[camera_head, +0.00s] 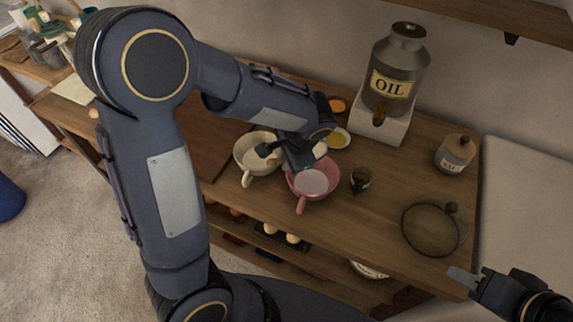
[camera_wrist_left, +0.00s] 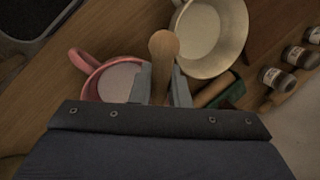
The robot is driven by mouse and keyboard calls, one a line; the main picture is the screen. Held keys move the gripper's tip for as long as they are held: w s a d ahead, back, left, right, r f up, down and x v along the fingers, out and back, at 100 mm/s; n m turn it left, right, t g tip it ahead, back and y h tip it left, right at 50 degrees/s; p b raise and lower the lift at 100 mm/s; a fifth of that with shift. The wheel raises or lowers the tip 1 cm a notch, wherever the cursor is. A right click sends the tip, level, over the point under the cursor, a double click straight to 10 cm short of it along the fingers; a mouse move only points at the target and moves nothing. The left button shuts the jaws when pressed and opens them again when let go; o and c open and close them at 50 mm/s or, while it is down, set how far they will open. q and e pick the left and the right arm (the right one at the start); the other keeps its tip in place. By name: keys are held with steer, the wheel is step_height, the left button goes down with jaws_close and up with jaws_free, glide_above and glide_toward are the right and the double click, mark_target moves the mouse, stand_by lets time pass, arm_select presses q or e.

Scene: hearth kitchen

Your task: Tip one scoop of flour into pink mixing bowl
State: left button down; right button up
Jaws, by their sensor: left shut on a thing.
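The pink mixing bowl (camera_head: 301,203) stands on the wooden counter below my left gripper (camera_head: 299,160). Its inside looks pale; I cannot tell whether that is flour. The bowl also shows in the left wrist view (camera_wrist_left: 91,88), left of the fingers. My left gripper (camera_wrist_left: 163,86) is shut on a wooden handle (camera_wrist_left: 163,44), apparently the scoop's. The scoop's head is hidden behind the gripper body. A cream bowl (camera_head: 244,170) with a handle stands just left of the pink bowl; it also shows in the wrist view (camera_wrist_left: 240,38). My right gripper (camera_head: 468,280) is low at the right, its jaw opening unclear.
A large oil can (camera_head: 399,70) sits on a white stand (camera_head: 377,131) at the back. A small dark glass (camera_head: 360,180) is close right of the pink bowl. A glass lid (camera_head: 433,228) and a lidded jar (camera_head: 454,155) are further right. A yellow dish (camera_head: 338,139) lies behind.

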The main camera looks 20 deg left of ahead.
arm_select(q)
steer(key=shift+s+d+f+n+t+y+b, duration=0.2)
steer(key=shift+t+y+b, duration=0.7)
steer(key=shift+b, duration=1.4)
steer(key=shift+w+a+f+t+y+b, duration=0.1)
steer(key=shift+f+t+y+b, duration=0.5)
steer(key=shift+b, duration=1.7)
steer(key=shift+s+d+n+t+y+b, duration=0.1)
steer(key=shift+t+y+b, duration=1)
steer(key=shift+b, duration=1.2)
steer(key=shift+r, duration=0.1)
step_height(320, 180, up, 3)
steer(key=g+h+p, duration=0.8)
steer(key=p, duration=1.2)
steer(key=shift+a+m, duration=0.1)
steer(key=shift+m, duration=0.3)
steer(key=shift+g+h+p, duration=0.5)
steer(key=shift+h+p, duration=0.1)
steer(key=shift+p, duration=0.15)
